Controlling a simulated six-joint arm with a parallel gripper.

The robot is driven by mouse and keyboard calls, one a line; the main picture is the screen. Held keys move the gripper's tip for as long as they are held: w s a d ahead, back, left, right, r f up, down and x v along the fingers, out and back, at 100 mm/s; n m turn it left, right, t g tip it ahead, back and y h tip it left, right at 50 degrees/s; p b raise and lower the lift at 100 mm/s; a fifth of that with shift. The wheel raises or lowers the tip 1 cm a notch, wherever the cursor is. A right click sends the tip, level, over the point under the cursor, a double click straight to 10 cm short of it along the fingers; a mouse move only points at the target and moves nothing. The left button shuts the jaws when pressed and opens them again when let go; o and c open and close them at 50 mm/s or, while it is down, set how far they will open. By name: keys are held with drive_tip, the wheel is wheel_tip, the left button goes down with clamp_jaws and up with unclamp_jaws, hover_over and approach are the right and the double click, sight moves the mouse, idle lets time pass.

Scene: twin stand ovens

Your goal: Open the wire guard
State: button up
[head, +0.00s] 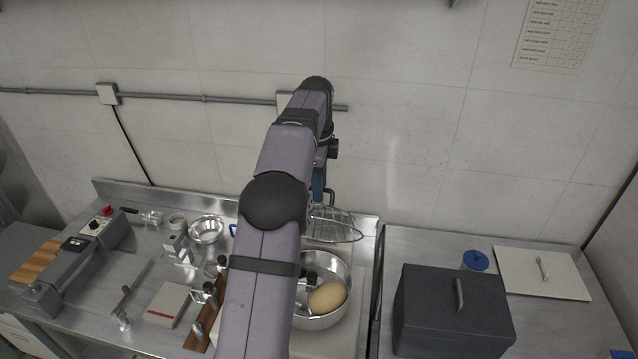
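The wire guard (338,226) is a fan of thin metal wires behind and above the back rim of a steel mixing bowl (340,316). Its left part is hidden by my arm. The guard looks tilted up, and its wires do not cover the visible front of the bowl. A pale dough ball (327,297) shows in the bowl beside a dark mixer part. My arm crosses in front of the mixer, hiding most of it. My gripper is mostly hidden behind the arm near the guard; I cannot make out its fingers or any contact with the guard.
A dark box with a handle (455,312), a blue-lidded container (476,260) and a white lid (542,272) occupy the right counter. Small bowls, a scraper, a white box (168,304) and a grey machine (80,258) crowd the left counter. A pipe runs along the wall.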

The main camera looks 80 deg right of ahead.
drive_tip(key=shift+a+f, duration=0.1)
idle(0.5)
drive_tip(key=shift+r, duration=0.7)
wheel_tip(320, 180, up, 6)
drive_tip(key=shift+a, duration=0.45)
